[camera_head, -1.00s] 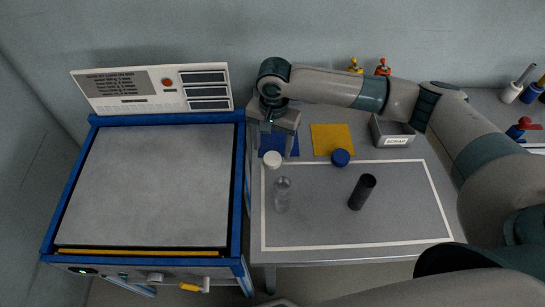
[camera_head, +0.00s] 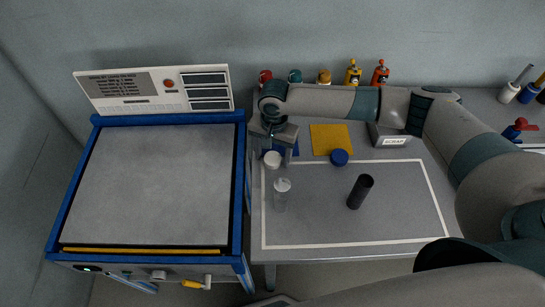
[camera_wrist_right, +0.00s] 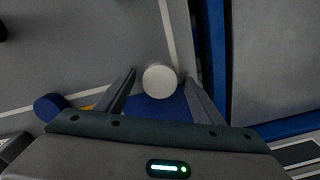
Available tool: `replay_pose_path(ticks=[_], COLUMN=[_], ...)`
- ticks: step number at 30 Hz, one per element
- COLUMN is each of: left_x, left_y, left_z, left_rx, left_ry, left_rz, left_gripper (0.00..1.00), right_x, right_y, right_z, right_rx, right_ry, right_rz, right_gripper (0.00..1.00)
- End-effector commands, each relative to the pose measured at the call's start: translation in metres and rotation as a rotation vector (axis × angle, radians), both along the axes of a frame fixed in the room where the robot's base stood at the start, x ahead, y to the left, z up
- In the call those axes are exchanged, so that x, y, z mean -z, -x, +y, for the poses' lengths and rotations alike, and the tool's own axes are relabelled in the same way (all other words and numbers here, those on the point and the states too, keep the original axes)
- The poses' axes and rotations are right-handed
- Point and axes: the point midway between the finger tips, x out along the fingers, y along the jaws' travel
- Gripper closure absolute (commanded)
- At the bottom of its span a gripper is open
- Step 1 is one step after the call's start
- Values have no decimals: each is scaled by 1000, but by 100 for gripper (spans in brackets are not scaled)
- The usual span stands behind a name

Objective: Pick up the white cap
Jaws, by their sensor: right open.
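The white cap (camera_head: 272,159) lies at the left end of the grey table, at the front edge of a blue square (camera_head: 291,150). It also shows in the right wrist view (camera_wrist_right: 160,81), between the tips of the open fingers. My right gripper (camera_head: 271,150) points down just behind the cap in the head view and partly covers the blue square. In the wrist view its fingers (camera_wrist_right: 160,84) stand apart with a gap beside the cap; I cannot tell how high they are above the table. My left gripper is not in view.
A clear bottle (camera_head: 282,194) and a dark cylinder (camera_head: 360,191) stand inside the white outline. A blue cap (camera_head: 340,157) lies by the yellow square (camera_head: 331,138). A scrap bin (camera_head: 392,139) and several coloured bottles stand behind. The blue-framed machine (camera_head: 240,190) borders the table on the left.

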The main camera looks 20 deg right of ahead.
Motion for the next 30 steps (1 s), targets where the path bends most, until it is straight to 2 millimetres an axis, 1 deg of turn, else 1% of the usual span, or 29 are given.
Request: replay_pose_path(ticks=[12, 13, 14, 15, 18, 30], left_x=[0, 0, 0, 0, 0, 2], left_y=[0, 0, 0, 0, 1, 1], left_z=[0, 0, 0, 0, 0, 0], left_rx=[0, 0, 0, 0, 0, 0], left_ry=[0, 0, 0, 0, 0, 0], left_rz=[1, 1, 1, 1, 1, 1], left_gripper=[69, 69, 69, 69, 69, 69], right_x=[0, 0, 0, 0, 0, -3], right_y=[0, 0, 0, 0, 0, 0], right_z=[0, 0, 0, 0, 0, 0], right_rx=[0, 0, 0, 0, 1, 0], right_ry=[0, 0, 0, 0, 0, -1], right_rz=[0, 0, 0, 0, 0, -1], right_gripper=[38, 43, 50, 60, 80, 80])
